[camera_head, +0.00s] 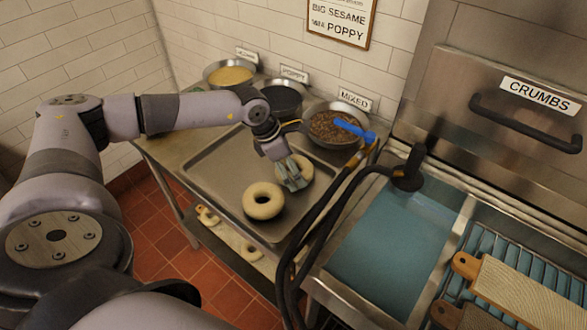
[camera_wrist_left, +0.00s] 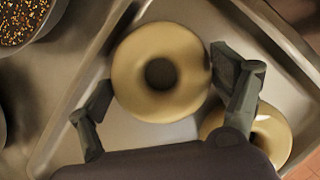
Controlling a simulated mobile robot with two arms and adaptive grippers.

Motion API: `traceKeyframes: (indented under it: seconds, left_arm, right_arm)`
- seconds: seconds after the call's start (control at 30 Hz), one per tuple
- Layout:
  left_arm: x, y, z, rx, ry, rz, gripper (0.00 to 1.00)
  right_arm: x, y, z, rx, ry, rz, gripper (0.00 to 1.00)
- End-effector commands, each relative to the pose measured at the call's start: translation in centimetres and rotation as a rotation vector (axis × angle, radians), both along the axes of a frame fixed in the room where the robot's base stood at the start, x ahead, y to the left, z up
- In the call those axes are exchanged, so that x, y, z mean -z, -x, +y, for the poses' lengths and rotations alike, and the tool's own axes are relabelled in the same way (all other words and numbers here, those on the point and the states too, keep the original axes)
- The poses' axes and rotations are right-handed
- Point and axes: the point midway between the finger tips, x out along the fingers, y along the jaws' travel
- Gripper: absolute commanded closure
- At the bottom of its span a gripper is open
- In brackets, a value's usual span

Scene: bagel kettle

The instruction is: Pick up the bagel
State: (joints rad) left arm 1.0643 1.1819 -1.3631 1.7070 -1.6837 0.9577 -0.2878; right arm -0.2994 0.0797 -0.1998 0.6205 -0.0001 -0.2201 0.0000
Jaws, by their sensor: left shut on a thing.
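Two pale, ring-shaped bagels are at the metal tray (camera_head: 215,165). My left gripper (camera_head: 292,180) is shut on the far bagel (camera_head: 305,166), hiding part of it in the head view. In the left wrist view this bagel (camera_wrist_left: 130,65) lies between the fingers of my left gripper (camera_wrist_left: 160,85), its hole facing the camera. I cannot tell whether it is clear of the tray. The other bagel (camera_head: 257,209) lies flat on the tray, nearer the front; it also shows in the wrist view (camera_wrist_left: 277,128), partly behind a finger. My right gripper is not in view.
Bowls of yellow (camera_head: 229,76), dark (camera_head: 282,98) and mixed (camera_head: 330,127) toppings stand behind the tray. A blue-handled tool (camera_head: 352,130) rests at the mixed bowl. Black hoses (camera_head: 310,230) run right of the tray, beside a water-filled basin (camera_head: 390,245). More bagels lie on a lower shelf.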

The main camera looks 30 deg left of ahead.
Motion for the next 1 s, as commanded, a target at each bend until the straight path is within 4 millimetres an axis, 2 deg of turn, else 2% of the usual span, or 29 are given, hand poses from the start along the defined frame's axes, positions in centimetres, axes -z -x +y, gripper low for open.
traceKeyframes:
  seconds: [0.23,0.37,0.8,1.0]
  left_arm:
    - [-1.4,-0.1,0.0,-0.001,0.001,-0.003,0.44]
    - [-3.5,-0.1,0.0,-0.001,0.001,-0.006,0.44]
    - [-15.5,-0.1,-0.1,0.002,0.001,-0.006,0.44]
    - [-18.8,-0.1,-0.1,0.001,0.001,-0.003,0.44]
  right_arm:
    - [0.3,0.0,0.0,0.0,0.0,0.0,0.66]
    - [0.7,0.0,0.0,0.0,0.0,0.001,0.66]
    - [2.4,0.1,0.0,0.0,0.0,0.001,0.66]
    - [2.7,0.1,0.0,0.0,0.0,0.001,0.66]
